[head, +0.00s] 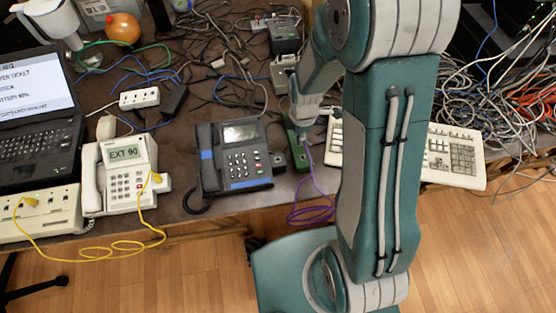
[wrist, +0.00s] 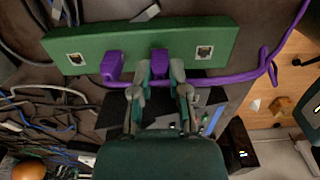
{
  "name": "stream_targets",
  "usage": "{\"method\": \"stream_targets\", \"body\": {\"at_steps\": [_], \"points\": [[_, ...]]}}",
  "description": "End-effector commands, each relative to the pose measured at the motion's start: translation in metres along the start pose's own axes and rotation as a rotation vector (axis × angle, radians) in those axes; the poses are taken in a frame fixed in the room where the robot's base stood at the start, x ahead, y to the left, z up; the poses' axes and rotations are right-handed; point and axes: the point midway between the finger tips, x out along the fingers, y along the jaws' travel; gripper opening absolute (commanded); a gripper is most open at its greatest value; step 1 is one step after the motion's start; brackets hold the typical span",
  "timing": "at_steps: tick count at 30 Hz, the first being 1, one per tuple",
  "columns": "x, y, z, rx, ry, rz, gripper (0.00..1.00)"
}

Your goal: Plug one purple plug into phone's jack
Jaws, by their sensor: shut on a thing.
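A long green box (wrist: 225,42) with a row of jacks lies below my gripper in the wrist view; it also shows in the head view (head: 298,155). A purple plug (wrist: 160,62) sits at the box's middle, between the fingers of my gripper (wrist: 160,92), which is shut on it. A second purple plug (wrist: 111,66) sits just left of it at the box. Square jacks at both ends look empty. The dark phone (head: 235,155) with a blue-striped handset stands left of the box; a small dark block (head: 277,160) sits at its right side.
A white phone (head: 125,175) reading EXT 90 has a yellow cable (head: 100,248) at its side. Purple cable (head: 312,212) hangs over the table's front edge. A keyboard (head: 452,155) lies right, partly behind my arm. Tangled cables (head: 500,95) crowd the right; a laptop (head: 38,110) stands left.

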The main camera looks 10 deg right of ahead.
Motion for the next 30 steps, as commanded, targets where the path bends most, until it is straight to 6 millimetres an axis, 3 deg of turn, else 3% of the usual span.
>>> {"method": "stream_targets", "body": {"at_steps": [30], "points": [[-0.036, 0.001, 0.0, 0.0, 0.0, 0.002, 0.0]]}}
